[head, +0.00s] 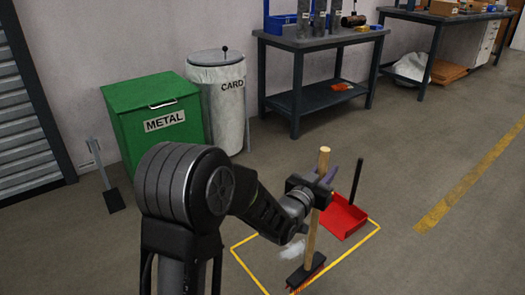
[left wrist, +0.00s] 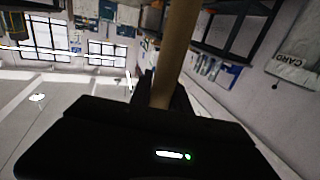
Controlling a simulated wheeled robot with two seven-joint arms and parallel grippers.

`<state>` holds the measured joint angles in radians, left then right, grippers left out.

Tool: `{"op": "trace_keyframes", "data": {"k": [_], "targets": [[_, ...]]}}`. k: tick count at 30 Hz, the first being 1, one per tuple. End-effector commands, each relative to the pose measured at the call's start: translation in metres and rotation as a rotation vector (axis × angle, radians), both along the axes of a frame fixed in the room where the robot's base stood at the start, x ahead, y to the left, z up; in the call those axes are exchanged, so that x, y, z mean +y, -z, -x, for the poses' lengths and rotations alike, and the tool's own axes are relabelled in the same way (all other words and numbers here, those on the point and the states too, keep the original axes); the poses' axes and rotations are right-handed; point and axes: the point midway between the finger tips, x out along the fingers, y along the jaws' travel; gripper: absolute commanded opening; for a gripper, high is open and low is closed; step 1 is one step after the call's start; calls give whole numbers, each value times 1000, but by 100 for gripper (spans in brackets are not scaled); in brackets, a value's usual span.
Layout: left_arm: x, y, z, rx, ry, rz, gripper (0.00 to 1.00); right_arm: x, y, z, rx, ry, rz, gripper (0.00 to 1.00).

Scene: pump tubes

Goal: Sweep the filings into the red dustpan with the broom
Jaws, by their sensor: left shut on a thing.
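The broom (head: 311,238) stands nearly upright on the floor, with a wooden handle and a dark head (head: 306,272) with reddish bristles. My left gripper (head: 322,183) is shut on its handle, near the top. The handle (left wrist: 178,50) also shows between the jaws in the left wrist view. The red dustpan (head: 344,217) lies on the floor to the right of the broom, its black handle upright. A pale patch of filings (head: 292,249) lies on the floor just left of the broom head, partly hidden by my arm. My right gripper is not in view.
A yellow outline (head: 352,254) on the floor surrounds the filings and broom head. A green METAL bin (head: 157,120) and a white CARD bin (head: 221,90) stand against the wall. A dark workbench (head: 318,45) stands behind. The floor at right is clear.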

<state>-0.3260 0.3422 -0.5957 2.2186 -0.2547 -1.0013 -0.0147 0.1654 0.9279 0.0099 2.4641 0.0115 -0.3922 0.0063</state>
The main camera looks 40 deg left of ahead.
Motion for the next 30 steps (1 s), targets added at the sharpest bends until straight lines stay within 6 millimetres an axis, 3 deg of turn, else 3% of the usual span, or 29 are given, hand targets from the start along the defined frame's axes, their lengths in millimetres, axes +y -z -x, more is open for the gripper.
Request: {"op": "trace_keyframes", "data": {"k": [9, 18, 24, 30], "targets": [[109, -6, -36, -2, -407, -4, 0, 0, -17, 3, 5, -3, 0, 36], [191, 12, -35, 0, -777, -4, 0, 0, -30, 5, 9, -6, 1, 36], [219, 29, -25, -2, -946, -3, 0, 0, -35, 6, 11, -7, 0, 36], [229, 38, -19, -2, -1013, -1, 0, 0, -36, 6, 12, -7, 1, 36]]}}
